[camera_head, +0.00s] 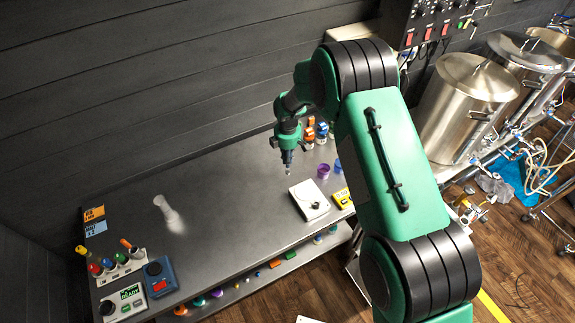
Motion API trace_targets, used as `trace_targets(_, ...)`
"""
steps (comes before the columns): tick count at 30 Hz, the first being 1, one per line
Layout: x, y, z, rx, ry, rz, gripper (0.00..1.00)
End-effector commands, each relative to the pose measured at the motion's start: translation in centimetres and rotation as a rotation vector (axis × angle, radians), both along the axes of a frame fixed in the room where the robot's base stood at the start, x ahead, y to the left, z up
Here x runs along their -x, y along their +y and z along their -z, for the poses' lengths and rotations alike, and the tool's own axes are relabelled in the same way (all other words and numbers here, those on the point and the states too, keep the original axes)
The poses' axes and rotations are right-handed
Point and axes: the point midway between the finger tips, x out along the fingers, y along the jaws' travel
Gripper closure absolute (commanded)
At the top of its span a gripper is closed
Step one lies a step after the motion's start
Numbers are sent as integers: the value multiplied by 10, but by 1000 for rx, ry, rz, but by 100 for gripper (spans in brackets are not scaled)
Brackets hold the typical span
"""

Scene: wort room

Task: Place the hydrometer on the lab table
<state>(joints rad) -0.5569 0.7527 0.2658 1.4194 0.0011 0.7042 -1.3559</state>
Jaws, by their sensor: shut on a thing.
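My gripper (287,157) hangs pointing down above the right half of the grey lab table (235,185). It is shut on a small, slim item, taken as the hydrometer (288,168), whose lower tip shows just under the fingers. Its details are too small to make out. The tip appears above the table, left of the purple cups and behind the white flat device; the exact gap to the surface cannot be told.
A pale, translucent upright shape (168,212) is on the table's left. A white flat device (309,200), yellow meter (342,197) and purple cup (323,171) are at right. Colour-topped bottles and a blue device (160,278) are front left. The table's middle is clear.

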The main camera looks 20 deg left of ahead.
Motion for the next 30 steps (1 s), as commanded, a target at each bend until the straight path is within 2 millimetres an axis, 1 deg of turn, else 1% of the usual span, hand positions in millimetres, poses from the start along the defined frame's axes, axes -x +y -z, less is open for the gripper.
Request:
trace_targets(1,1,-1,6,2,2,0,100)
trace_targets(6,1,0,24,1,2,0,100)
trace_targets(8,0,0,27,0,1,0,100)
trace_targets(23,0,0,34,0,0,0,100)
trace_targets(24,0,0,33,0,0,0,83)
trace_targets(26,0,0,33,0,0,0,72)
trace_targets(30,0,0,33,0,0,0,72)
